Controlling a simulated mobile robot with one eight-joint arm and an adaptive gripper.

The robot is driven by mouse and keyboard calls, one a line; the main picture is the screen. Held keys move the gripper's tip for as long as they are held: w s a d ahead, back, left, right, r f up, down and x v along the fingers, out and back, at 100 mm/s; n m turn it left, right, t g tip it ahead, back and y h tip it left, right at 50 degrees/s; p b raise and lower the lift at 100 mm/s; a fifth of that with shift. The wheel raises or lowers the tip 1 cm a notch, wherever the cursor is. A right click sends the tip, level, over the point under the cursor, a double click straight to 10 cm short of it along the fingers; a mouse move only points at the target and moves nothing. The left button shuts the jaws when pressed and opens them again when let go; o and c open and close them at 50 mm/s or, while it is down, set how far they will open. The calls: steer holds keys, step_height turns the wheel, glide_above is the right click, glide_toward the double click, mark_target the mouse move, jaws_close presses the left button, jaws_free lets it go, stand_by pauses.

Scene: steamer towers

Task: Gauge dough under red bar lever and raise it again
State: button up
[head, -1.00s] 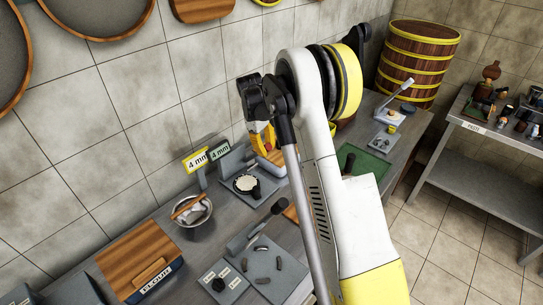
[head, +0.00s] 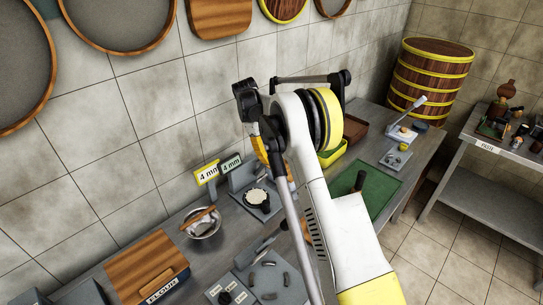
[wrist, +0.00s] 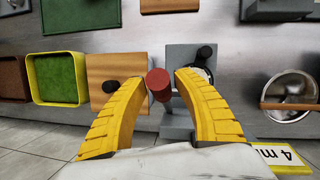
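In the wrist view a red cylinder (wrist: 159,85), the end of the bar lever, lies between the fingertips of my gripper (wrist: 164,72). The yellow fingers are apart; contact with the lever cannot be told. A grey gauge block (wrist: 178,125) stands below the lever in the picture. A pale dough disc (wrist: 207,73) lies to the right of the lever, partly hidden by a finger and a black knob. In the head view the dough disc (head: 257,197) sits on a grey plate, and my gripper (head: 262,158) is mostly hidden behind my arm.
A metal bowl (head: 203,223) and a wooden-lidded flour box (head: 146,266) are to the left. A green mat (head: 370,192) lies to the right. A wooden board (wrist: 113,80) adjoins the gauge.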

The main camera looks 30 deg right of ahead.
steer(key=shift+o, duration=0.2)
steer(key=v, duration=1.2)
